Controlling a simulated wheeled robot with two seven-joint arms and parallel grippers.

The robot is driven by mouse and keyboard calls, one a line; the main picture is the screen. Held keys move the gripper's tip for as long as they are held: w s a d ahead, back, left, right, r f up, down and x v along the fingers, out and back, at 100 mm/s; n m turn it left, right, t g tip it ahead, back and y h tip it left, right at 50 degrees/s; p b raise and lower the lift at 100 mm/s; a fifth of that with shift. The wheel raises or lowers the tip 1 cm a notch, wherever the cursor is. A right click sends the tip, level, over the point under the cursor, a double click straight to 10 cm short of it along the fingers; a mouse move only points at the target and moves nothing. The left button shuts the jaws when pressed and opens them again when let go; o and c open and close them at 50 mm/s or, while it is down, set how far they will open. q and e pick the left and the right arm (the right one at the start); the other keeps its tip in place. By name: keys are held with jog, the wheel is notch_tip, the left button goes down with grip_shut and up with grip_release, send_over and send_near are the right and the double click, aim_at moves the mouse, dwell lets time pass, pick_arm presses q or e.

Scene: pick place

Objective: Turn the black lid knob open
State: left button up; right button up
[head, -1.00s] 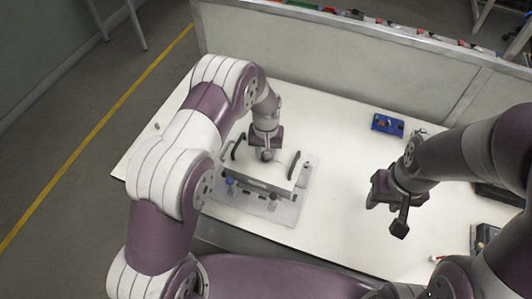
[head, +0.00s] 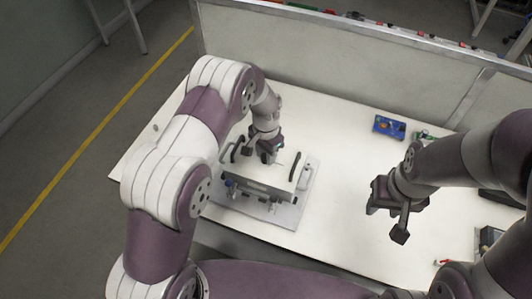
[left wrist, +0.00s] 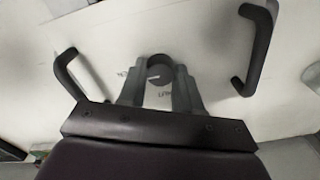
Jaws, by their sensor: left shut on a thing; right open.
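The black lid knob (left wrist: 160,72) is round with a small white mark. It sits on a white lid (left wrist: 110,40) with faint lettering near the knob. My left gripper (left wrist: 160,85) points down at the lid and is shut on the knob, one finger on each side. In the head view my left gripper (head: 266,155) is over the middle of the lid, and the knob is hidden there. My right gripper (head: 388,218) is open and empty above the table, well to the right of the box.
Two black handles (left wrist: 254,50) (left wrist: 68,74) flank the knob on the lid. The box stands on a grey plate (head: 285,214) on the white table (head: 340,190). A blue item (head: 389,126) lies at the back right. A grey partition (head: 340,60) runs behind. The table's middle is clear.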

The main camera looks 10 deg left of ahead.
dwell(0.5)
pick_arm(q)
jog(key=o, duration=1)
jog(key=shift+o, duration=0.2)
jog(key=shift+r, duration=0.15)
notch_tip(320, 180, up, 12)
jog(key=b, duration=0.2)
jog(key=shift+r, duration=0.25)
